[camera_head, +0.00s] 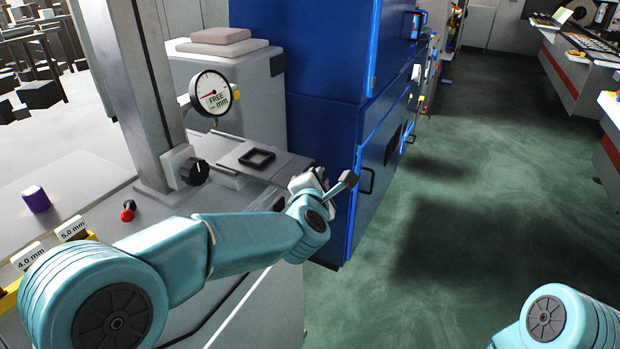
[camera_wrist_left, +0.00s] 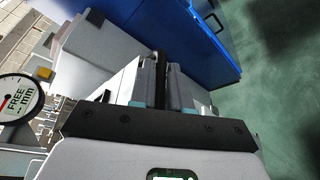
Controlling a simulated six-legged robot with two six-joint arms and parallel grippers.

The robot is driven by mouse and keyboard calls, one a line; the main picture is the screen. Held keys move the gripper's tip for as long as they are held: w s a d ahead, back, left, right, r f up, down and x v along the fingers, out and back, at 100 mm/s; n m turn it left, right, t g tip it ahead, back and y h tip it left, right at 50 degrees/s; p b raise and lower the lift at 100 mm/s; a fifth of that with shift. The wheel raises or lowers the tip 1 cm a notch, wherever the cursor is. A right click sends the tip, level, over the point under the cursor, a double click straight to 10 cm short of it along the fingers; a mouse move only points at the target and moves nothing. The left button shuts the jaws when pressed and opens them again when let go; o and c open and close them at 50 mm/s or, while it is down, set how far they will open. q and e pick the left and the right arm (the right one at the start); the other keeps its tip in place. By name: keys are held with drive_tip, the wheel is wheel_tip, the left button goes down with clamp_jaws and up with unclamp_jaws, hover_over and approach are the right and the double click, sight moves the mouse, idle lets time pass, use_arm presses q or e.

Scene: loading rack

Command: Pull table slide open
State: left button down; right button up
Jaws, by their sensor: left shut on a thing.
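My left gripper (camera_head: 308,180) is at the right edge of the table, beside the slide, and largely covered by my own wrist in the head view. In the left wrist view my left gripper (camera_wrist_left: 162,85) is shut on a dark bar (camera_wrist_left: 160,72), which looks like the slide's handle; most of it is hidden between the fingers. My right gripper is out of view; only part of my right arm shows at the lower right.
A round dial gauge (camera_head: 211,93) reading "FREE -- mm" stands above the slide by a grey column. A black knob (camera_head: 195,171), red button (camera_head: 128,210) and purple cylinder (camera_head: 36,199) are left of it. A blue cabinet (camera_head: 322,130) stands close behind my left gripper. Green floor at right is clear.

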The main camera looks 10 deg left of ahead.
use_arm(q)
drive_tip(key=c, duration=1.4)
unclamp_jaws()
drive_tip(key=shift+c, duration=0.2)
drive_tip(key=shift+w+f, duration=0.1)
drive_tip(key=shift+w, duration=0.05)
drive_tip(key=b+v, duration=0.2)
drive_tip(key=v, duration=1.4)
drive_tip(key=shift+b, duration=0.3)
